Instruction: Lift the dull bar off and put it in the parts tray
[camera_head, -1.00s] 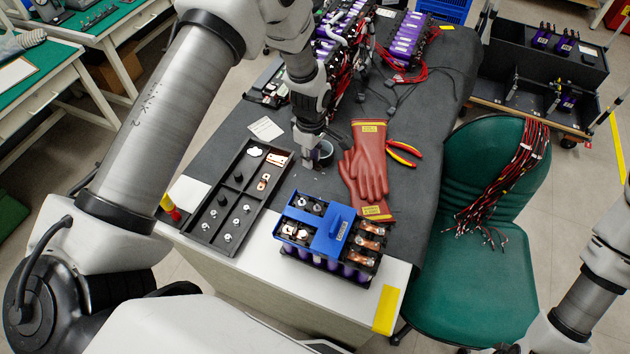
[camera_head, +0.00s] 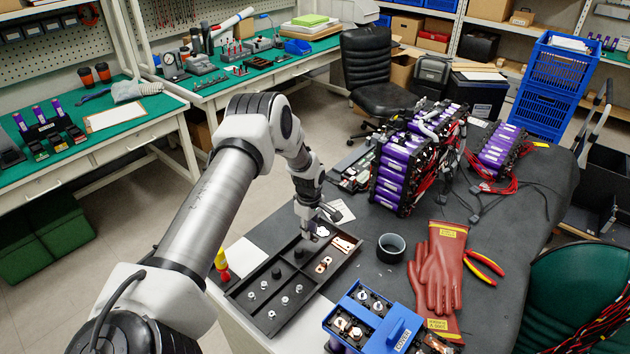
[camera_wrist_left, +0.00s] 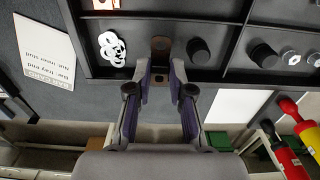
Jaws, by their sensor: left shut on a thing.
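The dull bar (camera_wrist_left: 160,48) is a dark brownish copper strip in the left wrist view, between the fingertips of my left gripper (camera_wrist_left: 160,82). My left gripper (camera_head: 312,228) is shut on it, over the far end of the black parts tray (camera_head: 262,322). I cannot tell whether the bar touches the tray floor. The tray holds a white part (camera_head: 322,231), brighter copper bars (camera_head: 323,266), black caps and several nuts. The battery module with a blue cover (camera_head: 372,322) is partly cut off by the lower edge. My right gripper is out of view.
A dark cup (camera_head: 391,247) stands right of the tray. Red gloves (camera_head: 438,275) and pliers (camera_head: 484,264) lie further right. Purple battery packs (camera_head: 404,170) with cables stand behind. A red and yellow screwdriver (camera_head: 222,265) stands at the tray's left.

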